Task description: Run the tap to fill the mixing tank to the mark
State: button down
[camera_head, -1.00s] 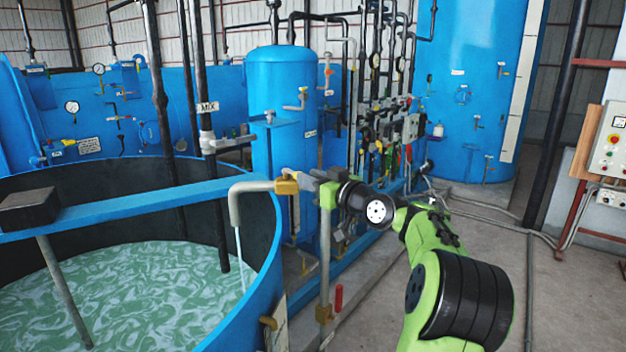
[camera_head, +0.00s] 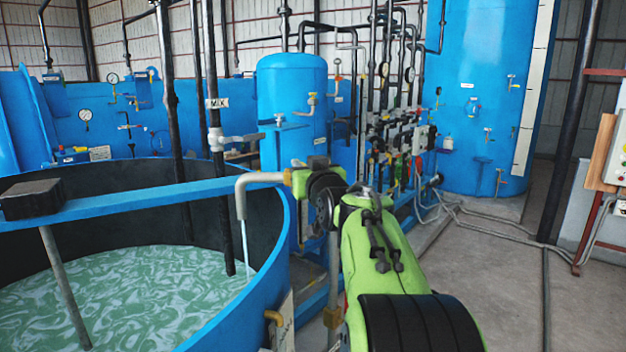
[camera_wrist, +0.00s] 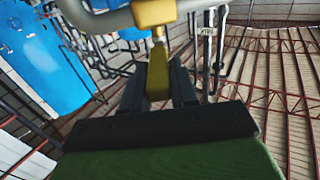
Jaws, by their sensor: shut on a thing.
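The mixing tank (camera_head: 272,300) is a large round blue vat at the left, dark inside. Swirling green-white liquid (camera_head: 130,300) stands in it, below the rim. The tap's grey spout (camera_head: 262,179) hooks over the rim, and a thin stream of water (camera_head: 244,245) falls from it. My gripper (camera_head: 302,182) is at the tap, to the right of the spout. In the wrist view, the yellow tap body (camera_wrist: 154,12) is at the top, and its yellow lever (camera_wrist: 158,72) is shut between my two dark fingers. I cannot make out the fill mark.
A blue beam (camera_head: 150,202) with a dark block (camera_head: 32,198) crosses the tank top. A "MIX" label (camera_head: 217,103) hangs on a dark pipe. A blue vessel (camera_head: 292,90) and pipework stand behind the tap.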

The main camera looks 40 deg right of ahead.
jog(key=shift+f, duration=0.1)
jog(key=c, duration=1)
grip_release()
jog(key=shift+w, duration=0.1)
jog(key=shift+o, duration=0.2)
jog(key=b+v, duration=0.4)
jog(key=v, duration=1.1)
jog(key=shift+s+a, duration=0.15)
jog(key=shift+s, duration=0.25)
